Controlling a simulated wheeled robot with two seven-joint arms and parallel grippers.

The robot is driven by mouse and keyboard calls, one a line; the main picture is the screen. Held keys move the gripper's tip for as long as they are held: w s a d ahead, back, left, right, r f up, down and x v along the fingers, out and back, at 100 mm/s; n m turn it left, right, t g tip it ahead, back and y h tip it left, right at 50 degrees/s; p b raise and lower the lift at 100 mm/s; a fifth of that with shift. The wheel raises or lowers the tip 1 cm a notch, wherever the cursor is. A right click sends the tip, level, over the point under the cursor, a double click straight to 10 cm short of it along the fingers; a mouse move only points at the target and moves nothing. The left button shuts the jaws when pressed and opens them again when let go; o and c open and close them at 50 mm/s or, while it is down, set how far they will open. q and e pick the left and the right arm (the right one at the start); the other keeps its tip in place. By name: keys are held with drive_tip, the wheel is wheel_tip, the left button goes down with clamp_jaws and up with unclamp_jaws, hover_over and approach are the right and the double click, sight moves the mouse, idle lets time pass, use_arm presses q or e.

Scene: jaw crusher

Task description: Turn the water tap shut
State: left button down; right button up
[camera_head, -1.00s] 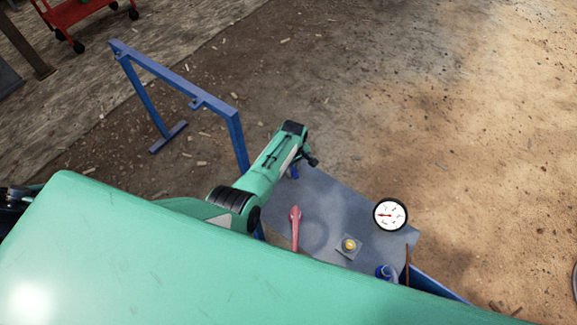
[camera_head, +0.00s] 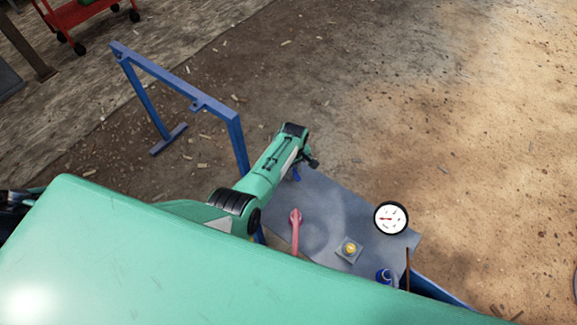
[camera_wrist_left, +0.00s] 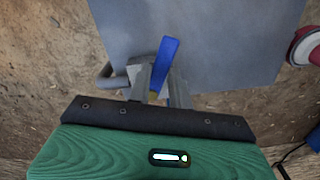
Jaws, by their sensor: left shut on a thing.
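The water tap's blue lever (camera_wrist_left: 164,62) stands up between the fingers of my left gripper (camera_wrist_left: 160,88) in the left wrist view. The fingers are shut on it near its lower end. In the head view my left gripper (camera_head: 311,162) is at the far left edge of the grey panel, and a small bit of the blue lever (camera_head: 296,174) shows beside it. The tap's grey pipe (camera_wrist_left: 112,82) shows left of the fingers; the rest of the tap is mostly hidden behind them. My right gripper is in neither view.
The grey panel (camera_head: 325,215) carries a red lever (camera_head: 296,218), a yellow button (camera_head: 350,247) and a round white gauge (camera_head: 390,217). A blue frame (camera_head: 180,80) stands left of my arm. Bare ground lies beyond the panel.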

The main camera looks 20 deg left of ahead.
use_arm(q)
drive_tip(key=c, duration=1.3)
unclamp_jaws()
drive_tip(key=shift+a+r, duration=0.15)
drive_tip(key=shift+a, duration=0.75)
drive_tip(key=shift+d, duration=0.25)
drive_tip(key=shift+a+r, duration=0.2)
drive_tip(key=shift+r, duration=0.3)
drive_tip(key=r, duration=0.4)
drive_tip(key=a+r, duration=0.1)
drive_tip(key=r, duration=0.3)
drive_tip(key=a+r, duration=0.1)
drive_tip(key=r, duration=0.3)
drive_tip(key=shift+s+a+r, duration=0.1)
drive_tip(key=shift+r, duration=0.2)
